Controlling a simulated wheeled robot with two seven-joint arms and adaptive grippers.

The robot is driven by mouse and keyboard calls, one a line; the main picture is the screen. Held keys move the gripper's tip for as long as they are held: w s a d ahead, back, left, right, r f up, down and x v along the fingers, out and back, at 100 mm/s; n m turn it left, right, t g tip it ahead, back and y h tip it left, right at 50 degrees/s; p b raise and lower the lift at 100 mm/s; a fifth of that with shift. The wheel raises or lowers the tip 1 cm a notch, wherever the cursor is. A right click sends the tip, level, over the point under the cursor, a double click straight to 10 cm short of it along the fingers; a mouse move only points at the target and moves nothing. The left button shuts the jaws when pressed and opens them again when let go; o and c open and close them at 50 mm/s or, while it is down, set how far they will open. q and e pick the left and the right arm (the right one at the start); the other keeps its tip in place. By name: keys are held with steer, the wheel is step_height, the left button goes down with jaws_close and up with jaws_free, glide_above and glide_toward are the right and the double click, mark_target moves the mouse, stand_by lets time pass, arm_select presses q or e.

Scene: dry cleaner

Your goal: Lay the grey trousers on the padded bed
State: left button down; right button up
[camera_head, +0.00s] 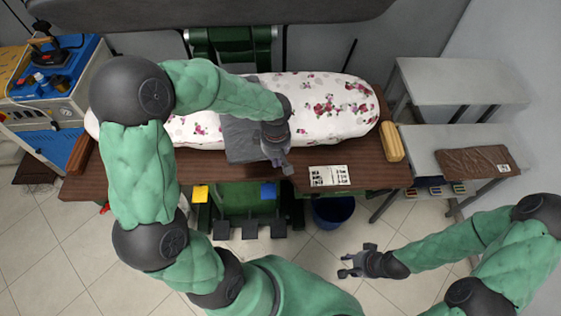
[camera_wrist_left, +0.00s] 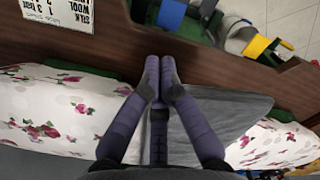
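The grey trousers (camera_head: 240,140) lie across the middle of the padded bed (camera_head: 335,107), which has a white floral cover. My left arm hides part of them; they also show in the left wrist view (camera_wrist_left: 225,115). My left gripper (camera_head: 283,164) is at the trousers' right edge, near the bed's front. In the left wrist view its fingertips (camera_wrist_left: 159,68) are together, with no cloth visible between them. Whether the fingers touch the trousers is unclear. My right gripper (camera_head: 347,267) is open and empty, away from the bed, above the floor.
A wooden board (camera_head: 205,166) runs under the bed, with a printed card (camera_head: 329,176) on it and a tan block (camera_head: 391,141) at the right end. A brown folded garment (camera_head: 473,161) lies on the right-hand table. A blue bin (camera_head: 333,211) stands below.

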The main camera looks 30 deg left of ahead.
arm_select(q)
steer(key=shift+w+a+b, duration=0.25)
steer(key=shift+a+b, duration=0.05)
steer(key=shift+a, duration=0.8)
